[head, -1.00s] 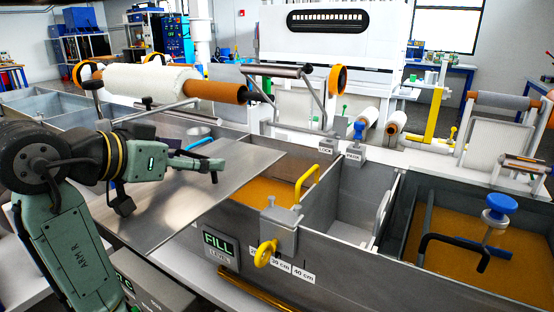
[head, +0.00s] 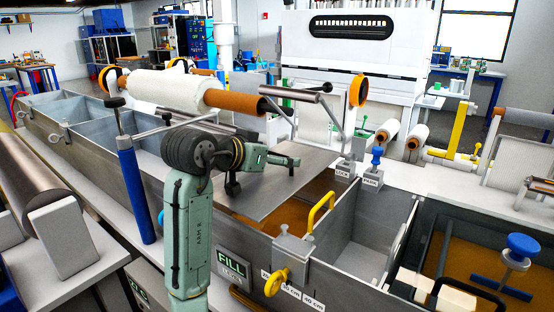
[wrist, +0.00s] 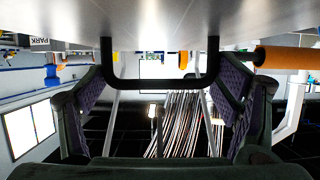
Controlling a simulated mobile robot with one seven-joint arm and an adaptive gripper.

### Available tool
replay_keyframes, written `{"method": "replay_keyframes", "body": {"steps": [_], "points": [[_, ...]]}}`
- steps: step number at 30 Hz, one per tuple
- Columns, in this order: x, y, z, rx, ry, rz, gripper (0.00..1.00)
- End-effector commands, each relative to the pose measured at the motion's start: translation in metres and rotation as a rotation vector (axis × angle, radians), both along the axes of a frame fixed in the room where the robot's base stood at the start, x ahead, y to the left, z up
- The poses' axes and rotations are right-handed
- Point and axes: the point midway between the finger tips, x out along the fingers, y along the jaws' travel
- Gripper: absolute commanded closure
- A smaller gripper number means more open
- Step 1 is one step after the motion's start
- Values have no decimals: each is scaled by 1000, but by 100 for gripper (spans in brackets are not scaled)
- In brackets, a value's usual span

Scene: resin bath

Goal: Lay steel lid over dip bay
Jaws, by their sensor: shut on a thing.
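The steel lid (head: 296,185) is a flat grey sheet, held roughly level over the dip bay (head: 325,183) in the head view. Amber resin shows beyond its right edge and along its near edge. I cannot tell whether the lid touches the rim. My gripper (head: 290,161) is above the lid, shut on its black handle (wrist: 160,83). In the wrist view the handle lies between the two fingers of my gripper (wrist: 163,100), and the lid's underside or top face fills the upper edge (wrist: 160,20). The far left part of the bay is hidden by the lid and my arm.
A white roller (head: 150,88) on a frame is behind my arm. A blue post (head: 136,190) stands left. An empty grey compartment (head: 362,240) lies right.

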Motion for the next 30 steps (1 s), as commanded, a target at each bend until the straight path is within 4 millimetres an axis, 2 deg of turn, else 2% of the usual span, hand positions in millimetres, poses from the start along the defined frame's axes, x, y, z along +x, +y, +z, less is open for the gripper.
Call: {"method": "replay_keyframes", "body": {"steps": [5,15,25,26,30], "points": [[11,-8,-1,-1,0,1,58],[11,-7,-34,-1,-3,2,58],[11,-7,-38,-1,-3,1,58],[11,-7,-38,0,-1,1,16],[11,-7,-37,0,-1,1,7]]}}
